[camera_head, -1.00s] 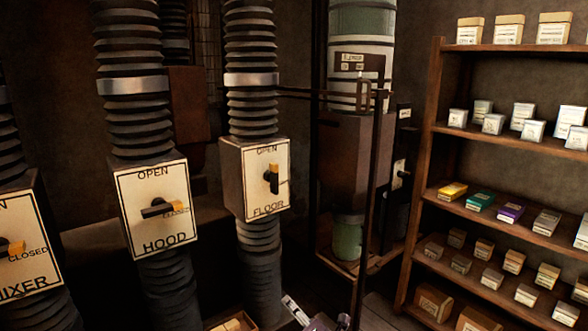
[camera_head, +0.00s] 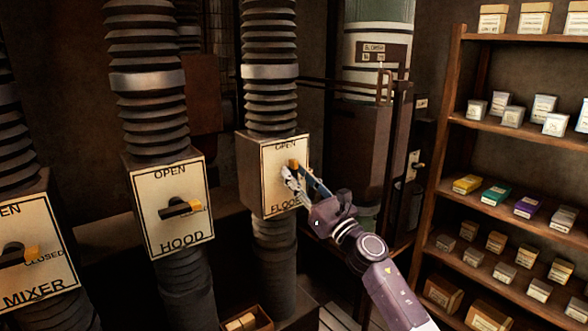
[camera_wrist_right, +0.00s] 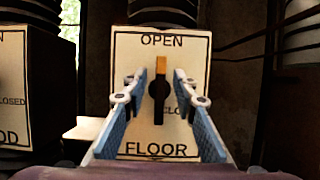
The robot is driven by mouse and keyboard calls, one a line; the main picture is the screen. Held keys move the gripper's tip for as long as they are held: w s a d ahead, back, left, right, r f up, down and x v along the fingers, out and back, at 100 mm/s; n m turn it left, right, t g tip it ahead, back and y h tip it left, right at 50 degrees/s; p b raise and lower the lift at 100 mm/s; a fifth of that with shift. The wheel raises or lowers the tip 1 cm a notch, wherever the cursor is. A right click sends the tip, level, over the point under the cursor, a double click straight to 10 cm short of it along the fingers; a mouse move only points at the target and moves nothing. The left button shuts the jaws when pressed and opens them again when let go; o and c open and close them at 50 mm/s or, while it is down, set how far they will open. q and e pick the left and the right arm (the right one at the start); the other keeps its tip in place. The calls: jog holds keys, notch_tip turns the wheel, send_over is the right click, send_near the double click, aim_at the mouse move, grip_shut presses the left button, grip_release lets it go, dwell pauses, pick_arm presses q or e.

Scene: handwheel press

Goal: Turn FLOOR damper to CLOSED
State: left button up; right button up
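The yellow end (camera_head: 293,163) also shows in the head view. My right gripper (camera_head: 296,177) is in front of the plate. In the right wrist view its open fingers (camera_wrist_right: 160,78) are on either side of the handle, with gaps showing. The word CLOSED is partly hidden. My left gripper is not in view.
The HOOD damper (camera_head: 150,235) and the MIXER damper (camera_head: 45,285) are to the left, their yellow handle ends pointing right. A shelf (camera_head: 520,135) with small boxes stands at right. A dark pipe frame (camera_head: 395,150) stands behind my right arm.

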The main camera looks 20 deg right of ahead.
jog(key=shift+w+a+r, duration=0.15)
jog(key=shift+w+r, duration=0.1)
jog(key=shift+w, duration=0.3)
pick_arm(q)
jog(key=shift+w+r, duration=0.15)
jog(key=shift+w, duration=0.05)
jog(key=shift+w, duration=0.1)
pick_arm(e)
jog(key=shift+c, duration=0.3)
grip_shut()
